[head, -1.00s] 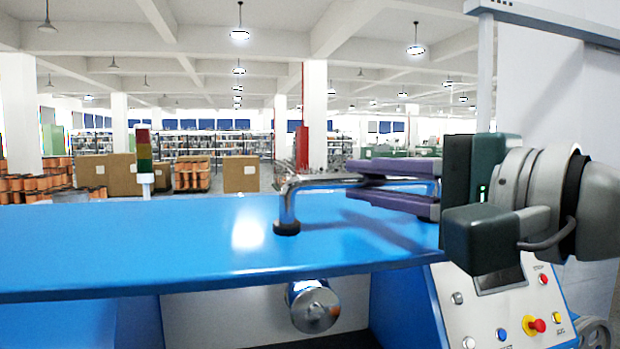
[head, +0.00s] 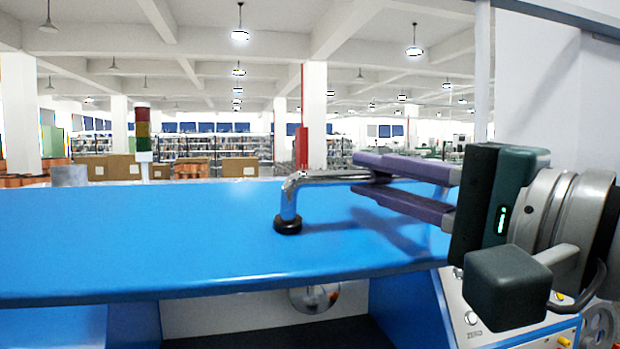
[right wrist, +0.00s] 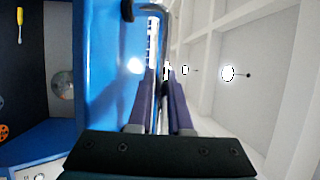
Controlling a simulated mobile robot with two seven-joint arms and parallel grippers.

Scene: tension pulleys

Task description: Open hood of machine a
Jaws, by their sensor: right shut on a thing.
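The blue hood of the machine (head: 150,240) spans the head view, its front edge raised above a darker opening. A chrome bar handle (head: 289,200) with a black foot stands on the hood. My right gripper (head: 365,175) comes in from the right, its purple fingers shut on the handle's horizontal bar. In the right wrist view, the purple fingers (right wrist: 163,75) lie along both sides of the bar, with the blue hood (right wrist: 105,60) to their left. The handle's far end is hidden by the fingers. My left gripper is not in view.
The control panel (head: 475,310) with buttons sits below the hood at right, partly hidden by my gripper. A metal roller (head: 312,298) shows under the hood edge. A signal light (head: 142,130), cardboard boxes (head: 108,167) and shelves stand behind.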

